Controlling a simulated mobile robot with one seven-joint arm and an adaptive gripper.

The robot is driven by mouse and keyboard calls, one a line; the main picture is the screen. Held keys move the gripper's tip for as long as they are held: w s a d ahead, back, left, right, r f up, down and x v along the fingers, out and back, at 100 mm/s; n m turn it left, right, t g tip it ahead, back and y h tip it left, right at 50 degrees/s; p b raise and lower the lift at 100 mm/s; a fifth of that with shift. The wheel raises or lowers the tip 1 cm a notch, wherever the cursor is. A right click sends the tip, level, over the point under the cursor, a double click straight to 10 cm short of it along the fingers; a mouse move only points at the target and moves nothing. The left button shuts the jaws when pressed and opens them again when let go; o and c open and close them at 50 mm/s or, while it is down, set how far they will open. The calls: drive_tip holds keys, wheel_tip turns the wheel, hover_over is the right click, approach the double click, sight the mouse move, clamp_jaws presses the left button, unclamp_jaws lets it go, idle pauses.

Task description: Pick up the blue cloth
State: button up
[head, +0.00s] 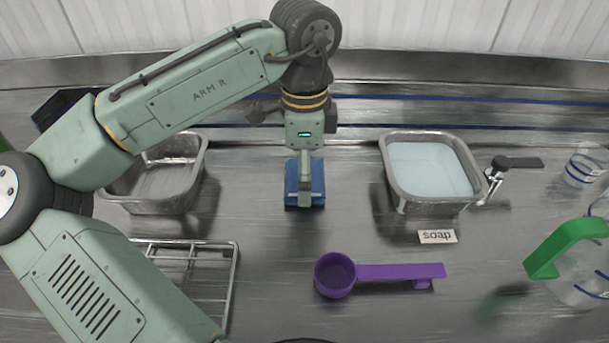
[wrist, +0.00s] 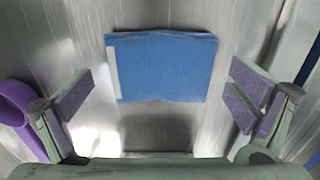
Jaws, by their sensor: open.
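The blue cloth (wrist: 165,68) lies folded on the metal counter, with a pale strip along its left edge in the wrist view. In the head view the cloth (head: 317,188) is at the middle of the counter, partly hidden behind my gripper (head: 304,200). In the wrist view my gripper (wrist: 160,105) is open, its two padded fingers wide apart on either side of the cloth and nearer the camera. Nothing is between the fingers but the view of the cloth and bare metal. I cannot tell the exact height of the fingertips above the cloth.
A metal basin (head: 391,183) with pale liquid and a tap stand right, near a "soap" label (head: 437,237). An empty metal basin (head: 196,180) and a wire rack (head: 235,270) are left. A purple scoop (head: 385,271) lies in front. A green-handled jug (head: 565,245) stands far right.

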drive_tip(key=shift+f, duration=0.3)
drive_tip(key=shift+c, duration=0.4)
drive_tip(key=c, duration=0.9)
drive_tip(key=shift+r, duration=0.15)
